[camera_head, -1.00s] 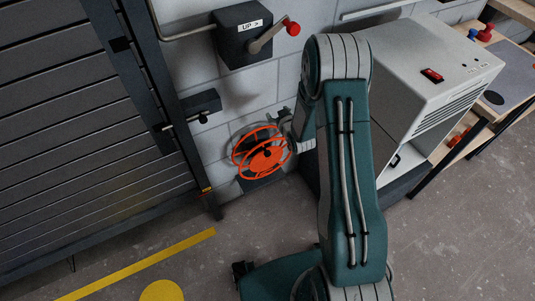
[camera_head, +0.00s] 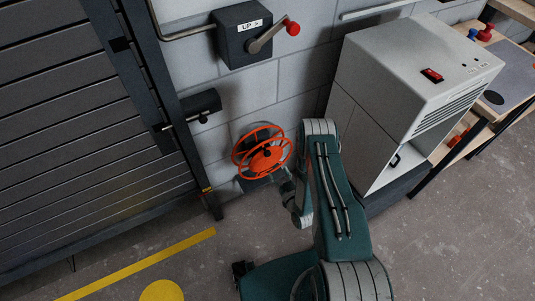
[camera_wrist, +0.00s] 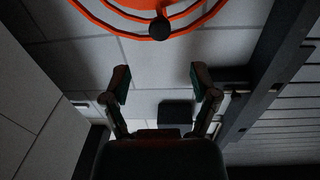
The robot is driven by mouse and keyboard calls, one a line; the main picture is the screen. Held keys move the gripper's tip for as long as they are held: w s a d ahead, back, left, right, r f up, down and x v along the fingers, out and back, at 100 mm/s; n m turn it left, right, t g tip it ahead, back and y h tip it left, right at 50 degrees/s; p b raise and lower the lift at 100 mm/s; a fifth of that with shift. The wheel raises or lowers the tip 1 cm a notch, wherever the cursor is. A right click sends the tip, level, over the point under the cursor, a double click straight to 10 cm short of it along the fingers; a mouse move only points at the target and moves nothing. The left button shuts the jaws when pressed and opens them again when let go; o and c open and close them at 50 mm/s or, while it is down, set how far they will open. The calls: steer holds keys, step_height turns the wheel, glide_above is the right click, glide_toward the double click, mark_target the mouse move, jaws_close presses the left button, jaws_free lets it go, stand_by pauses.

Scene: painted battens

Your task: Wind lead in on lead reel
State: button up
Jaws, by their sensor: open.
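The lead reel (camera_head: 250,163) is an orange open-rimmed wheel on the grey block wall, with a dark knob near its middle. In the wrist view its orange rim (camera_wrist: 105,17) crosses the top edge, and a round dark knob (camera_wrist: 159,29) shows in front of it. My gripper (camera_wrist: 158,75) is open and empty, its two fingers apart on either side of the picture's middle, with the knob beyond them. In the head view my wrist is at the reel's lower right, and the fingers are not clear there. No loose lead can be made out.
A dark slatted shutter (camera_head: 85,135) stands left. Above the reel are a crank box (camera_head: 238,48) marked "UP >" with a red knob (camera_head: 293,28), and a small dark bracket (camera_head: 203,103). A grey cabinet (camera_head: 400,62) stands close right of my arm.

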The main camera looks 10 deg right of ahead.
mark_target(268, 155)
steer(key=x, duration=1)
jaws_close()
